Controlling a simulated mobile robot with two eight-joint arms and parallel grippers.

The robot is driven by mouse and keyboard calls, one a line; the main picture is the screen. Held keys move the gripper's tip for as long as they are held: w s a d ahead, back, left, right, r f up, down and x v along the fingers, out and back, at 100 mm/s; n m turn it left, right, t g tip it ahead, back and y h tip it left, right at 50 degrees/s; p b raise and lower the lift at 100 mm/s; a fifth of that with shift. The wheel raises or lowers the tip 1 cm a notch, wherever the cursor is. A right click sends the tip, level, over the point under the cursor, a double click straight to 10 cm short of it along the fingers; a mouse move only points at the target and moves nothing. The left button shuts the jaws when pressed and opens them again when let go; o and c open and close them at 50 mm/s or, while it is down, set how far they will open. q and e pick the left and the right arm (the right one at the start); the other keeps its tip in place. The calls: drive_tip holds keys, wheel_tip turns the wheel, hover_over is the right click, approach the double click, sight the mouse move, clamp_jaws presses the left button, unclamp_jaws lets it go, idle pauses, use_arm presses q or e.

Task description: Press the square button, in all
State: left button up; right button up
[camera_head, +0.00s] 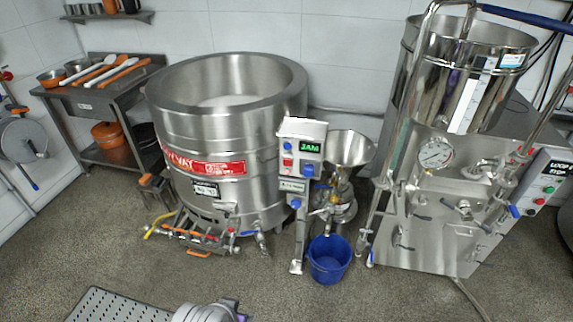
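A control box (302,155) stands on a metal post in the middle, beside the large steel kettle. Its front has a lit green display (310,147), a small red button or switch (287,162), a blue knob or button (287,146) above it, and a blue squarish control (309,170) under the display. The labels are too small to read, and I cannot tell for sure which control is the square button. No gripper fingers show. A grey rounded part of my arm shows at the bottom edge, well apart from the control box.
A steel funnel (349,148) stands right of the box, and a blue bucket (329,260) on the floor below. The steel kettle (230,120) is to the left. A frame with a tall steel tank (470,75) is to the right. The front floor is mostly clear.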

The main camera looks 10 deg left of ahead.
use_arm(q)
clamp_jaws()
idle(1.5)
